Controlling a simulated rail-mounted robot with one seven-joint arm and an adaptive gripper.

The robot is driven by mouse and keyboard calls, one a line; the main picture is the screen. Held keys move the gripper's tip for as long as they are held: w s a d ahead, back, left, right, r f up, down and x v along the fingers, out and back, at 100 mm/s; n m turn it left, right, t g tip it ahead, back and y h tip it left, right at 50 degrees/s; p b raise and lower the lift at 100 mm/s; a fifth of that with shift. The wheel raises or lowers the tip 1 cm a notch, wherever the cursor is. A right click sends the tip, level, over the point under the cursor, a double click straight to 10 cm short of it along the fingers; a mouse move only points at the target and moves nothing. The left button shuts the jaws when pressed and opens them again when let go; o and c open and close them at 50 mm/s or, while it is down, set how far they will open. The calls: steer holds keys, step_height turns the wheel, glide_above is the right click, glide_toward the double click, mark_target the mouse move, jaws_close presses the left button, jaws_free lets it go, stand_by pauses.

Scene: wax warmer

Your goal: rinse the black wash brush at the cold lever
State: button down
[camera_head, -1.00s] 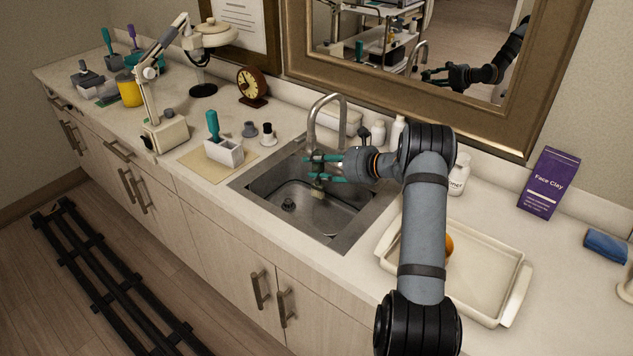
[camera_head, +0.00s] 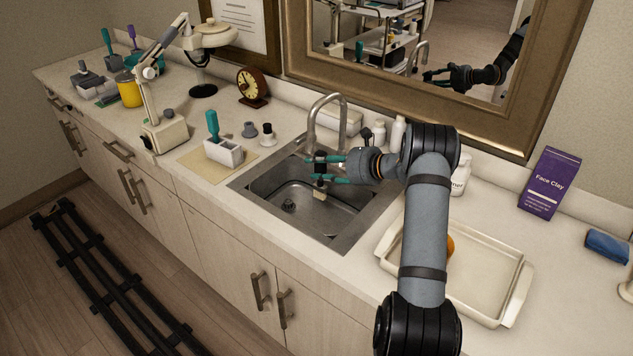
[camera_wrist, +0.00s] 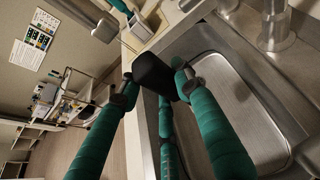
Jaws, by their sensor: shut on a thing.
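My gripper (camera_head: 322,168), with teal fingers, is shut on the black wash brush (camera_head: 320,170) over the sink. The brush's pale bristle end points down into the basin. In the wrist view, its black end (camera_wrist: 153,73) shows between my fingers (camera_wrist: 156,88). The metal faucet (camera_head: 314,122) arches up at the back of the sink (camera_head: 300,208), behind my gripper. Its base also shows in the wrist view (camera_wrist: 274,28). I cannot make out which part is the cold lever. No water stream is visible.
Left of the sink, a white holder (camera_head: 223,153) with a teal-handled tool stands on a tan mat. A lamp base (camera_head: 166,135) and a clock (camera_head: 252,86) are farther left. White bottles (camera_head: 397,133) stand behind my wrist. A cream tray (camera_head: 485,275) lies right of my arm.

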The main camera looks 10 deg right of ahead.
steer(key=s+a+b, duration=0.3)
steer(key=s, duration=0.4)
steer(key=shift+a, duration=0.2)
steer(key=shift+r, duration=0.1)
stand_by(1.2)
steer(key=s+a+r+p, duration=0.1)
steer(key=s+a+r, duration=0.1)
steer(key=s+r, duration=0.2)
steer(key=shift+s, duration=0.3)
steer(key=shift+w, duration=0.1)
stand_by(0.8)
